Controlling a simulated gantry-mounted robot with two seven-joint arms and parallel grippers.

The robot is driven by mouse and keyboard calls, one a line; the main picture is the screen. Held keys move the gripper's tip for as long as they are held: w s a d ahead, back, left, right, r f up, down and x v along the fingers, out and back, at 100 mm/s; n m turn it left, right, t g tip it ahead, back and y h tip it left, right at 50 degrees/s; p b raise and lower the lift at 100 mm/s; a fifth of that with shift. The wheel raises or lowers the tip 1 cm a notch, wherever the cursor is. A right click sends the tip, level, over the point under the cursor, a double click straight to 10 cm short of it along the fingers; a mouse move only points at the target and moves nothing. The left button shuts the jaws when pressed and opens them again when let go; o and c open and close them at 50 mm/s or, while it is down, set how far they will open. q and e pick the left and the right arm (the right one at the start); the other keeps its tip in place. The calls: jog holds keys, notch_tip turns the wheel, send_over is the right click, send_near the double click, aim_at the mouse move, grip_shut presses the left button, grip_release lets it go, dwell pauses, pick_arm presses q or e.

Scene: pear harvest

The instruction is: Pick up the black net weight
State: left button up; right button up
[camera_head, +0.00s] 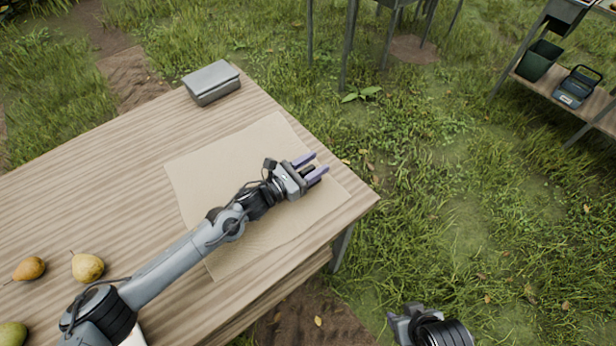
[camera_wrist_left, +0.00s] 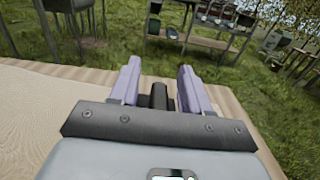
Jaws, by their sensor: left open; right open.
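My left gripper (camera_head: 320,162) is over the right part of the tan mat (camera_head: 235,150) on the wooden table, with its two purple fingers apart. A small dark block, which looks like the black net weight (camera_head: 307,170), shows between the fingers. In the left wrist view the black net weight (camera_wrist_left: 158,97) also sits between the open fingers of my left gripper (camera_wrist_left: 160,68), with gaps on both sides. Its lower part is hidden by the gripper body. My right gripper (camera_head: 402,318) is partly in view at the bottom right, off the table over grass, with its fingers barely visible.
A grey closed case (camera_head: 211,82) lies at the table's back edge. Several pears (camera_head: 87,267) lie at the left front. The table's right corner (camera_head: 372,197) is close to my left gripper. A shelf (camera_head: 575,95) with a dark bin stands far right on the grass.

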pick_arm(q)
jog(key=shift+c, duration=0.5)
grip_shut()
